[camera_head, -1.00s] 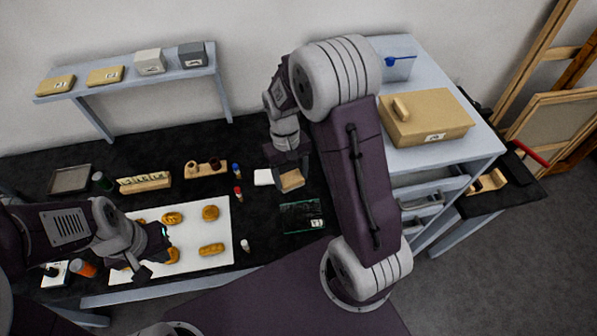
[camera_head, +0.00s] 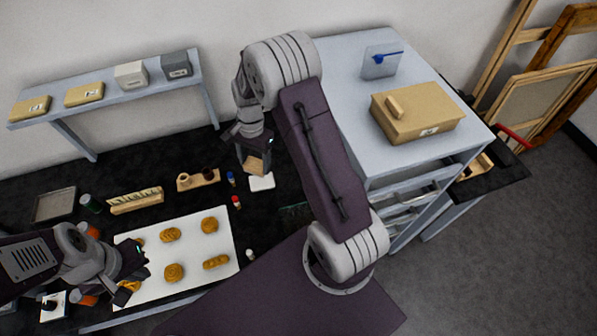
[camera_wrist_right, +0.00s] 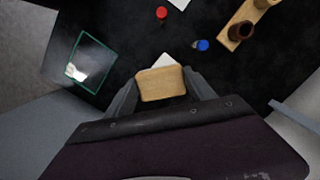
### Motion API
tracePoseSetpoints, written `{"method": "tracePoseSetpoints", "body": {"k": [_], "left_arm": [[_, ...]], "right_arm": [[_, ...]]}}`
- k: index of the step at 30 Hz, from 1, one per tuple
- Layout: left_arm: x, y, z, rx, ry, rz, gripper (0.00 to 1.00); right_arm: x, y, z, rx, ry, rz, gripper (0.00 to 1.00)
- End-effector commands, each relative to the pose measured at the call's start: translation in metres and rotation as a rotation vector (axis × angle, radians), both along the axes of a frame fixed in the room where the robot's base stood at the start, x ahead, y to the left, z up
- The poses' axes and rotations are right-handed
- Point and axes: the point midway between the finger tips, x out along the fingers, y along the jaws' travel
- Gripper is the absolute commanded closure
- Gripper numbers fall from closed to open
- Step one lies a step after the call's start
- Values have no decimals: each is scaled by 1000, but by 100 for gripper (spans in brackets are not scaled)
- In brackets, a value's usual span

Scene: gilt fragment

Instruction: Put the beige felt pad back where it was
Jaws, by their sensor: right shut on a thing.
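The beige felt pad (camera_head: 256,165) is a tan, thick rectangular block between the fingers of my right gripper (camera_head: 254,160). In the right wrist view the pad (camera_wrist_right: 162,84) sits squarely between both fingers. My right gripper is shut on it, over the black worktop, just behind a white card (camera_head: 262,183). The pad hides part of that card in the wrist view. My left gripper (camera_head: 138,262) is over the left part of the white board (camera_head: 190,278); its finger gap is unclear.
Gilded pieces (camera_head: 209,225) lie on the white board. Red-capped (camera_head: 236,202) and blue-capped (camera_head: 231,179) bottles and a wooden holder (camera_head: 198,180) stand nearby. A green-edged glass tray (camera_wrist_right: 88,60) is close by. A shelf (camera_head: 130,92) holds boxes; a drawer cabinet (camera_head: 345,85) stands right.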

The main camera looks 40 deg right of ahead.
Motion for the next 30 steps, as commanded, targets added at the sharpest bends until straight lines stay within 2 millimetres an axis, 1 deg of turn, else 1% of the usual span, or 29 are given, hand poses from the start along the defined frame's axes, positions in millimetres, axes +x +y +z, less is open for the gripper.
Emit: {"method": "tracePoseSetpoints", "body": {"k": [1, 2, 3, 6, 9, 13, 15, 17, 20, 22, 23, 27, 30], "left_arm": [[0, 0, 17, 0, 0, 0, 100], [0, 0, 23, 0, 0, 0, 100], [0, 0, 33, 0, 0, 0, 100], [0, 0, 54, 0, -1, 0, 100], [0, 0, 72, 0, -1, 0, 100], [0, 0, 87, 0, 0, 0, 100], [0, 0, 92, 0, 0, 0, 100], [0, 0, 95, 0, 0, 0, 100], [0, 0, 94, 0, 0, 0, 100], [0, 0, 94, 0, 0, 0, 100], [0, 0, 95, 0, 0, 0, 100], [0, 0, 99, 0, 0, 0, 100], [0, 0, 101, 0, 0, 0, 100]], "right_arm": [[3, -12, 8, 0, 3, -120, 70], [5, -19, 8, 0, 2, -202, 70], [7, -32, 10, 0, 3, -321, 70], [3, -64, 9, -1, 6, -557, 70], [-8, -91, 7, -1, 4, -691, 70], [-27, -115, 5, -2, 3, -781, 70], [-36, -124, 4, -2, 2, -810, 70], [-39, -129, 4, -2, 1, -827, 70], [-41, -132, 3, -2, -1, -837, 70], [-41, -132, -1, -1, 1, -837, 70], [-41, -132, -6, -1, 2, -836, 70], [-42, -131, -37, -1, 5, -836, 70], [-41, -131, -51, -1, 2, -833, 70]]}}
